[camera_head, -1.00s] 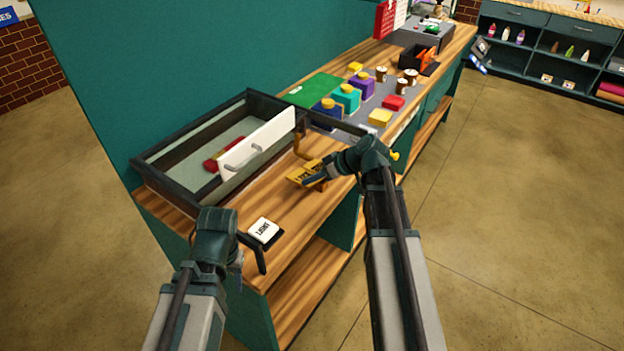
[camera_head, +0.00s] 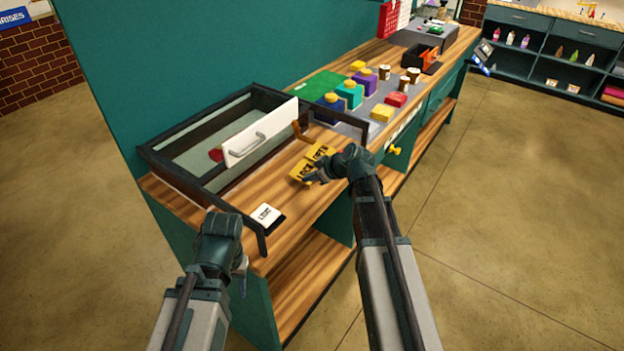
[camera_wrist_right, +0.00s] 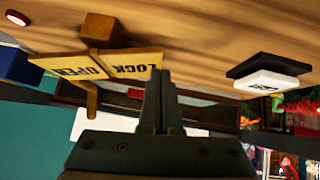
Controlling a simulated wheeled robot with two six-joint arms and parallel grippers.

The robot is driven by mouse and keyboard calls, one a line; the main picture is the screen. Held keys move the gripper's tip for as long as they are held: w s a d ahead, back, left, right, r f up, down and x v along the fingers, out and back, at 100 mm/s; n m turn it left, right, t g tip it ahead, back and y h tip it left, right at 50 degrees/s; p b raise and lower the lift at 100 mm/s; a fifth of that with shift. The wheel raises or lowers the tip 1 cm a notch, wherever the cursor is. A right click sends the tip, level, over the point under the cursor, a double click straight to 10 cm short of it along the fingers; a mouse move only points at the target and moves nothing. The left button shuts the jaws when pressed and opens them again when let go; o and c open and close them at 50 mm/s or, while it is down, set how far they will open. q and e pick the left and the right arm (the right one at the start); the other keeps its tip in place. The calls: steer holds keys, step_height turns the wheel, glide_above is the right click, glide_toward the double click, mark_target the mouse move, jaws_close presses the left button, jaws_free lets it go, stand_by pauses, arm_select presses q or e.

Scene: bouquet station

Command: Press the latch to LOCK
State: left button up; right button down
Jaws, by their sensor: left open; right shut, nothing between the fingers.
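The yellow latch plate (camera_head: 313,160), lettered LOCK and OPEN, sits by the wooden counter's front edge. In the right wrist view the plate (camera_wrist_right: 88,67) appears upside down, its LOCK end nearest the fingers. A brown lever piece (camera_head: 298,130) stands beside it. My right gripper (camera_head: 313,180) is shut and empty at the LOCK end. Its fingertips (camera_wrist_right: 162,72) overlap that end in the wrist view; I cannot tell whether they touch. My left gripper (camera_head: 241,283) is open, low in front of the counter's left end, its fingers partly hidden.
A dark-framed drawer box (camera_head: 160,162) with a white handled front (camera_head: 260,133) stands behind the latch. A LIGHT switch (camera_head: 266,215) lies at the counter's near left. The floor at right is clear.

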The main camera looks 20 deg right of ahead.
steer(key=shift+s+a+f, duration=0.1)
steer(key=shift+s+f, duration=0.1)
steer(key=shift+f, duration=0.15)
steer(key=shift+f+b, duration=0.3)
steer(key=shift+b, duration=0.25)
steer(key=shift+f, duration=0.1)
steer(key=shift+a, duration=0.1)
steer(key=shift+a+r+p, duration=0.1)
steer(key=shift+r+p, duration=0.45)
steer(key=shift+r, duration=0.1)
steer(key=a+r+p+v, duration=0.1)
steer(key=a+p+v, duration=0.1)
steer(key=p+v, duration=0.7)
steer(key=v, duration=0.3)
